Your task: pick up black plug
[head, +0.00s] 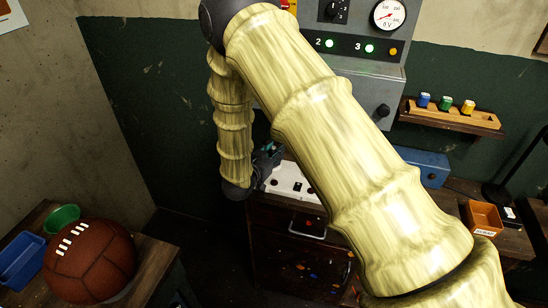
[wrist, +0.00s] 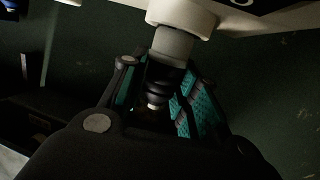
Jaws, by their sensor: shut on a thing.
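The black plug (wrist: 157,84) shows in the wrist view as a dark, ridged body with a small pale tip at its lower end. My gripper (wrist: 160,92) is shut on it, with a teal-lined finger on either side. A grey cylinder (wrist: 173,46) with a white collar adjoins the plug's upper end; I cannot tell whether they are joined. In the head view my gripper (head: 266,158) is beside the left end of a white panel with dark sockets (head: 293,184), and the plug cannot be made out there.
The white panel sits on a dark cabinet (head: 300,245). A grey control box (head: 365,85) stands behind. A shelf (head: 455,115) holds blue, green and yellow items. A blue box (head: 428,166) and an orange bin (head: 483,217) lie right. A leather ball (head: 90,262) is at lower left.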

